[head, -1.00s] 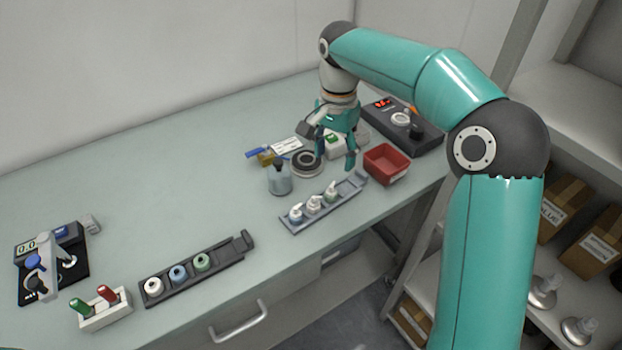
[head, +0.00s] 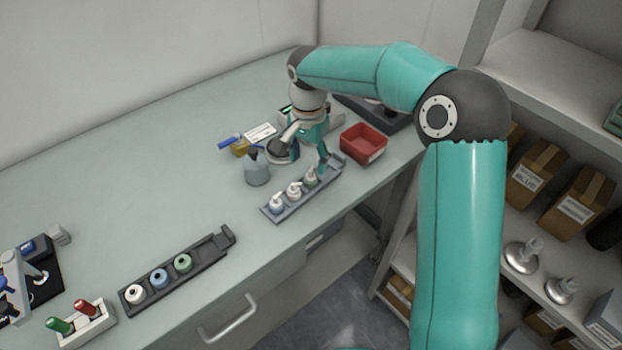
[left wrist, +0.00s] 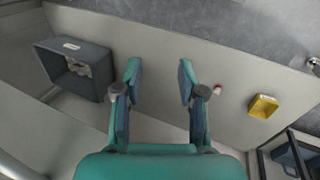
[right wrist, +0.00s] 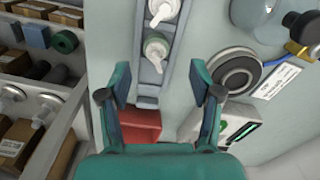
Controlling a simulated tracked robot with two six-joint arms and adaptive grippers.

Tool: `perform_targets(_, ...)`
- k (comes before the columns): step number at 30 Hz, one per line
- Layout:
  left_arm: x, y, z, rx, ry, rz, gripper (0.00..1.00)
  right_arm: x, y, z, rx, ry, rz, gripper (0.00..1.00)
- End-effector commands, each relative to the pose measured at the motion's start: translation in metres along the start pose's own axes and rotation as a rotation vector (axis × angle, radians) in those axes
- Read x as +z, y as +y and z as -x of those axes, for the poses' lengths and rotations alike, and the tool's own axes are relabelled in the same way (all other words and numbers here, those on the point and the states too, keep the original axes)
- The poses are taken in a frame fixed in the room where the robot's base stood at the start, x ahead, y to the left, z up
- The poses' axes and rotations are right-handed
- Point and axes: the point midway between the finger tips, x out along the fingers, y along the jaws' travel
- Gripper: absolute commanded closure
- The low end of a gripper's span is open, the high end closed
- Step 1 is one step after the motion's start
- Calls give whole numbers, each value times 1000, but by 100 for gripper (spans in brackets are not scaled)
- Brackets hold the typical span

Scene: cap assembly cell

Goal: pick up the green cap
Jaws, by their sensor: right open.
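A pump-top cap with a green collar (head: 310,178) stands upright at the right end of the cap row in a grey tray (head: 270,213). White and blue pump caps (head: 294,188) stand beside it. It also shows in the right wrist view (right wrist: 156,46), at the near end of the row. My right gripper (head: 309,156) is open and empty just above and behind the green cap, apart from it. In the right wrist view, its fingers (right wrist: 160,84) are spread wide, with the cap beyond them. My left gripper (left wrist: 158,82) is open and empty, away from the caps.
A red bin (head: 363,145) is right of the cap tray. A clear bottle (head: 257,171) and a dark round device (head: 282,150) stand behind it. A dark tray (head: 210,255) with white, blue and green round pieces lies front left. Bench space between the trays is clear.

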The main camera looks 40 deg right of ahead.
Motion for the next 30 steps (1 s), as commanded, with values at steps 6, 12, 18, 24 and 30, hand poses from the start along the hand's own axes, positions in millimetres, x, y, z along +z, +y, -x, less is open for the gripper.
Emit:
perform_targets(6,0,2,5,0,0,0,60,1,4,-23,6,-4,0,36)
perform_targets(12,0,3,7,0,0,0,60,1,4,-48,3,-1,1,36)
perform_targets(18,0,2,7,0,0,0,60,1,4,-52,1,-1,1,36)
perform_targets(24,0,2,7,0,0,0,60,1,3,-51,1,-1,1,56)
perform_targets(30,0,2,7,0,0,0,60,1,4,-51,1,-1,1,76)
